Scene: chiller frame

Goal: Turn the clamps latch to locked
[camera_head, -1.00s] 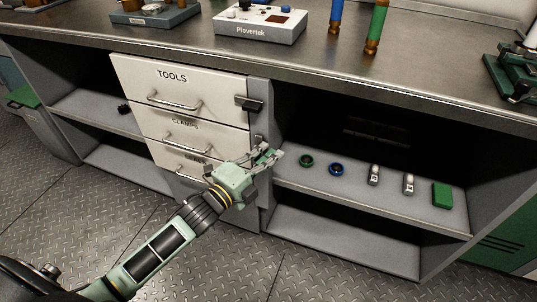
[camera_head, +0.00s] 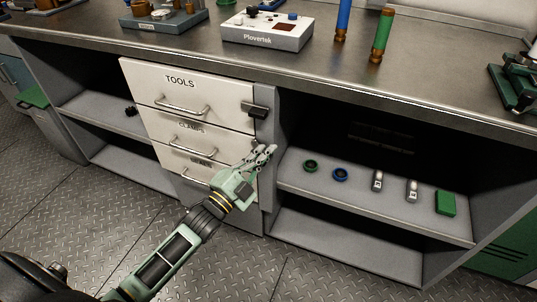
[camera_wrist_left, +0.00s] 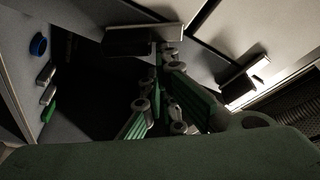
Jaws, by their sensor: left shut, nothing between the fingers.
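The clamps drawer (camera_head: 184,133) is the middle of the white drawers in the head view, closed, with a bar handle. At its right edge my left gripper (camera_head: 268,152) is shut and empty, its fingers pointing up beside the cabinet post. The clamps latch is mostly hidden behind the fingers there, so its angle cannot be told. In the left wrist view a dark latch block (camera_wrist_left: 140,40), likely the clamps one, sits just beyond the gripper fingers (camera_wrist_left: 165,75). I cannot tell whether they touch. My right gripper is not in view.
The tools latch (camera_head: 256,109) juts out above, beside the tools drawer (camera_head: 184,91). Right of the post, an open shelf (camera_head: 400,210) holds a green ring (camera_head: 310,166), a blue ring (camera_head: 340,174), two vials and a green box (camera_head: 445,203). The floor in front is clear.

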